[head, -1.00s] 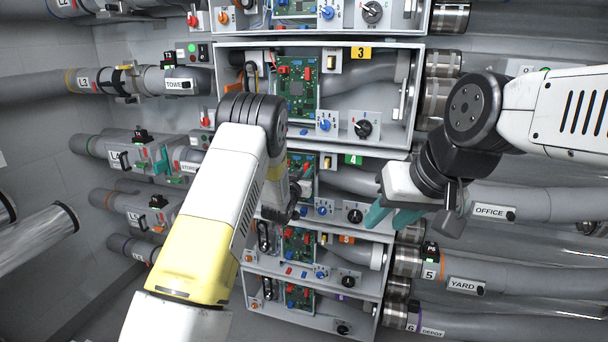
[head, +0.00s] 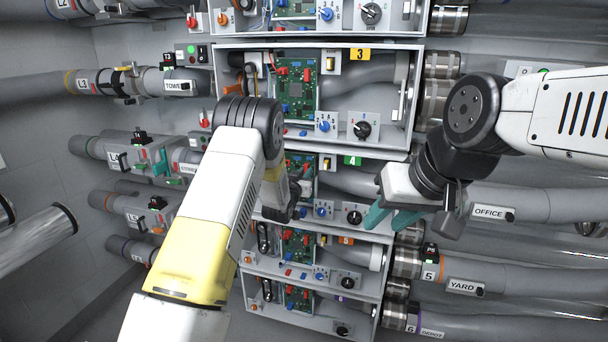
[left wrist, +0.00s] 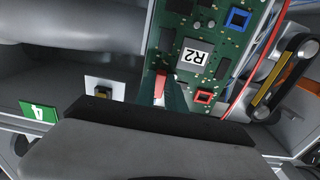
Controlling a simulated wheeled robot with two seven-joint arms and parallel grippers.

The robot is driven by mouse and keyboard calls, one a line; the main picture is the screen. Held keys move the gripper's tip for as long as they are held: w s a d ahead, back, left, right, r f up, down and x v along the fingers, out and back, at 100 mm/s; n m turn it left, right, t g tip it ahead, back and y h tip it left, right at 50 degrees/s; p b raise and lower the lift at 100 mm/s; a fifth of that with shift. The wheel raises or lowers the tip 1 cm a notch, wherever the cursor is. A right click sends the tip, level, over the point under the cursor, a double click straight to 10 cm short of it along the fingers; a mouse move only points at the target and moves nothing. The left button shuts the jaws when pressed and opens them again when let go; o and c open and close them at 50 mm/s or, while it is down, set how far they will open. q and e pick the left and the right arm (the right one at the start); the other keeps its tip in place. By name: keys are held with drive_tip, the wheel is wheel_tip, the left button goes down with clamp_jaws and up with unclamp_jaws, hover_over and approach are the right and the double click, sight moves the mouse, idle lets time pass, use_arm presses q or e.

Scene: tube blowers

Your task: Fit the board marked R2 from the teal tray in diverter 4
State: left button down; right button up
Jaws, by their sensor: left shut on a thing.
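The green board marked R2 (left wrist: 215,60) stands inside diverter 4, next to the green 4 label (left wrist: 38,112); it also shows in the head view (head: 301,170), partly behind my left arm. A red lever (left wrist: 160,88) is at the board's edge. My left gripper (left wrist: 168,94) is at this lever and appears shut on it; one teal finger lies beside it, and the dark gripper body hides the rest of that edge. My right gripper (head: 391,217) is open and empty, in front of the right side of diverter 4. I see no teal tray.
Diverter 3 (head: 361,54) is above and diverter 5 (head: 346,240) below, each with a board and knobs. Red wires (left wrist: 258,45) and a black looped part (left wrist: 285,78) are close beside the board. Pipes flank the cabinet on both sides.

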use_arm(q)
drive_tip(key=shift+w, duration=0.2)
idle(0.6)
drive_tip(key=c, duration=1.3)
unclamp_jaws()
drive_tip(key=shift+d, duration=0.1)
drive_tip(key=shift+s, duration=0.1)
drive_tip(key=s+a+r+n+g+y, duration=0.1)
drive_tip(key=s+a+r+g+y, duration=0.1)
drive_tip(key=s+a+r, duration=0.6)
drive_tip(key=s+a+r+n+g+y, duration=0.15)
drive_tip(key=s+a+r, duration=0.35)
drive_tip(key=s, duration=0.5)
drive_tip(key=s+g, duration=0.2)
drive_tip(key=s, duration=0.9)
drive_tip(key=s+a+r+g, duration=0.1)
drive_tip(key=s+g, duration=0.2)
drive_tip(key=s, duration=0.8)
drive_tip(key=s+a+r+g, duration=0.1)
drive_tip(key=s+g, duration=0.1)
drive_tip(key=s, duration=0.9)
drive_tip(key=shift+s+a+r+n+g, duration=0.1)
drive_tip(key=shift+a+r+n+g, duration=0.15)
